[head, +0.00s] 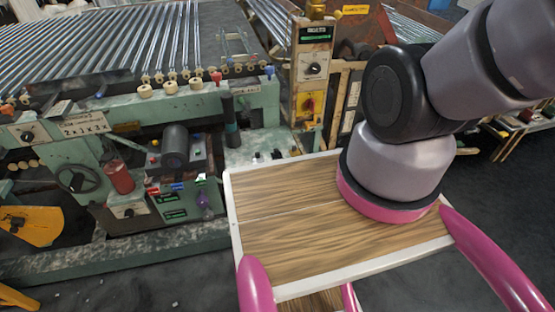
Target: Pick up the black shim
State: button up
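I cannot pick out the black shim for certain. A few small dark pieces (276,154) lie on the pale green ledge of the machine, just beyond the wooden board, too small to identify. My gripper is not in view. Only thick grey and black links of my arm show at the right, and they hide part of what is behind them.
A worn green machine (75,155) with a handwheel (74,179) and a control box stands at the left. A control post (312,65) stands behind the ledge. Dark floor (140,285) is open at lower left.

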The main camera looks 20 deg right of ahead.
aim_at(276, 155)
jog(key=j+z, duration=0.15)
jog(key=z, duration=0.25)
jog(key=j+z, duration=0.15)
jog(key=z, duration=0.25)
jog(key=k+j+z, duration=0.15)
jog(key=j, duration=0.2)
jog(key=j+z, duration=0.2)
jog(key=j, duration=0.15)
jog(key=k+j+z, duration=0.15)
jog(key=j, duration=0.2)
jog(key=k+j+z, duration=0.15)
jog(key=k+j, duration=0.15)
jog(key=j, duration=0.15)
jog(key=k+j, duration=0.15)
jog(key=j, duration=0.15)
jog(key=k+j, duration=0.2)
jog(key=i+l, duration=0.1)
jog(key=i+z, duration=0.05)
